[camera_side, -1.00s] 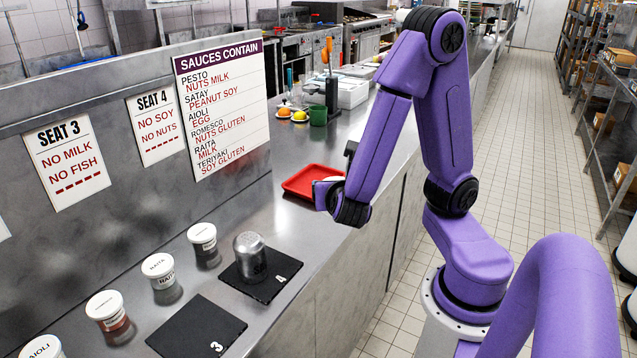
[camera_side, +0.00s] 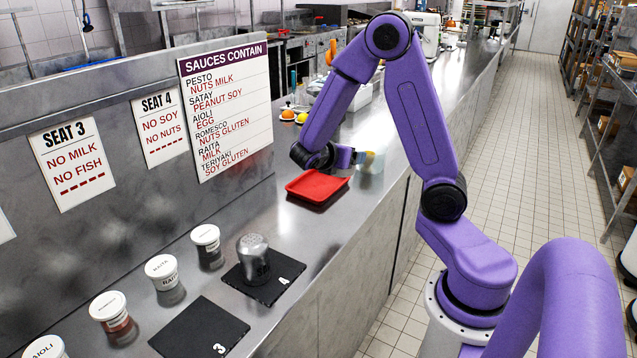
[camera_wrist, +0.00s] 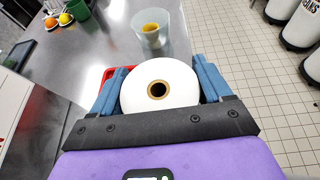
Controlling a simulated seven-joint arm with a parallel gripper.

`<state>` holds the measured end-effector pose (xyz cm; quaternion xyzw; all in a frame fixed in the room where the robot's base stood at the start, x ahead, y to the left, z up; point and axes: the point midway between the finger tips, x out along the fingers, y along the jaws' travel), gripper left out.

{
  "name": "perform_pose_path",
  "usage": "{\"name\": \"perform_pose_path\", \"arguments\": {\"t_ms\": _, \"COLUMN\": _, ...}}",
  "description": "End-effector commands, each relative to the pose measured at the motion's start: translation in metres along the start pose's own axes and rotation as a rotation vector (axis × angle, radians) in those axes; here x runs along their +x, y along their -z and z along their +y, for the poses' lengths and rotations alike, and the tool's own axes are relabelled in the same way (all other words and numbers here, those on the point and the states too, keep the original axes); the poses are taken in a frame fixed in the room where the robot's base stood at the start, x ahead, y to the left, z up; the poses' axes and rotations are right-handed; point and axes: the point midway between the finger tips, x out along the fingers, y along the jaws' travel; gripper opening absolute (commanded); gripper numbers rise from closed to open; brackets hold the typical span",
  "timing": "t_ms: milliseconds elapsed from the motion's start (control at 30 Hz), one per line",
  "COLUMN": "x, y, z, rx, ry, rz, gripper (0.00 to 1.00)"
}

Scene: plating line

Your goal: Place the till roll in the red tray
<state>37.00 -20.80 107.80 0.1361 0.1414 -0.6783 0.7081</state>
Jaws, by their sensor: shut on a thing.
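The till roll (camera_wrist: 182,90) is a white cylinder with a dark-centred brown core, held between the two blue fingers of my gripper (camera_wrist: 158,68). In the side view my wrist hangs just past the far side of the red tray, and the roll is hidden there. The red tray (camera_side: 317,188) lies on the steel counter, and its visible floor is empty. In the wrist view a strip of red tray (camera_wrist: 108,73) shows beside the left finger, partly covered by the gripper. I cannot tell how high the roll is above the counter.
A clear tumbler with something yellow in it (camera_wrist: 151,36) stands just beyond the roll. Fruit (camera_wrist: 66,18) and a green container (camera_wrist: 79,9) are farther off. Lidded sauce jars (camera_side: 162,272), a metal shaker (camera_side: 254,262) and black slates (camera_side: 200,330) are nearer the side camera.

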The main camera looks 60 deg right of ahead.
Motion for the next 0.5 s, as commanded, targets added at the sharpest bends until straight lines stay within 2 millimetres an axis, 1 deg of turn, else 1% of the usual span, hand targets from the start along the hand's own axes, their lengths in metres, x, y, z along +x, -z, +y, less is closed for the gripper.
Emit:
{"name": "perform_pose_path", "arguments": {"t_ms": 33, "x": 0.005, "y": -0.002, "z": 0.0, "rx": 0.007, "ry": 0.015, "rz": -0.001, "gripper": 0.43}}
{"name": "perform_pose_path", "arguments": {"t_ms": 167, "x": 0.012, "y": -0.005, "z": 0.0, "rx": 0.014, "ry": 0.037, "rz": -0.002, "gripper": 0.43}}
{"name": "perform_pose_path", "arguments": {"t_ms": 267, "x": 0.018, "y": -0.005, "z": 0.005, "rx": 0.016, "ry": 0.043, "rz": -0.002, "gripper": 0.43}}
{"name": "perform_pose_path", "arguments": {"t_ms": 367, "x": 0.029, "y": -0.002, "z": 0.017, "rx": 0.016, "ry": 0.045, "rz": -0.002, "gripper": 0.43}}
{"name": "perform_pose_path", "arguments": {"t_ms": 500, "x": 0.049, "y": 0.004, "z": 0.04, "rx": 0.017, "ry": 0.046, "rz": -0.002, "gripper": 0.43}}
